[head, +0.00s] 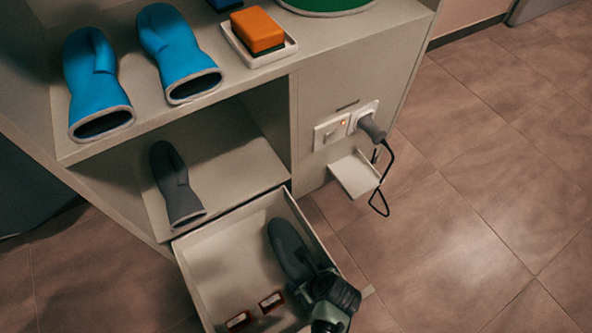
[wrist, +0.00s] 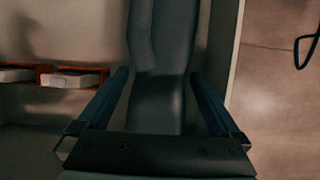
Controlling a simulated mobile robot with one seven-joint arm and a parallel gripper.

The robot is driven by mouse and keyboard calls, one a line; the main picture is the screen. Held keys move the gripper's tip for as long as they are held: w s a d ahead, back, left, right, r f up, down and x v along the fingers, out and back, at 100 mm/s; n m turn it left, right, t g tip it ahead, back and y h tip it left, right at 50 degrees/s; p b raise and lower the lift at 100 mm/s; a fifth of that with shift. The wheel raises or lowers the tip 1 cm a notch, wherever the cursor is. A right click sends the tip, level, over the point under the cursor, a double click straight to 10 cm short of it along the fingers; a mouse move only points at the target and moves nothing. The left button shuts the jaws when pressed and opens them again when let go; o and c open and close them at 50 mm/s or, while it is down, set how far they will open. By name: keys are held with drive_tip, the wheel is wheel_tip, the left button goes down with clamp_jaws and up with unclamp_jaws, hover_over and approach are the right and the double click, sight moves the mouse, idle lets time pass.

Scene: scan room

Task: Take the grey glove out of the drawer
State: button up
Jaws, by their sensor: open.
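The grey glove (head: 287,246) lies in the open drawer (head: 200,273), along its right side. My gripper (head: 311,275) is over the near part of this glove, hiding its near end in the head view. In the wrist view, the open fingers of my gripper (wrist: 160,75) stand on either side of the glove (wrist: 160,45), with a gap at each side. I cannot tell how low the fingertips are beside it. A second grey glove (head: 174,185) lies on the open shelf above the drawer.
Two small red-brown and white items (head: 271,301) lie in the drawer to the left of the glove. The drawer's right wall (wrist: 235,45) is close to the right finger. A plug with a looped black cord (head: 381,190) and a small ledge (head: 354,173) stick out nearby.

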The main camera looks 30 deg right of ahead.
drive_tip(key=shift+b+x, duration=0.6)
drive_tip(key=shift+x, duration=0.5)
drive_tip(key=c, duration=1.6)
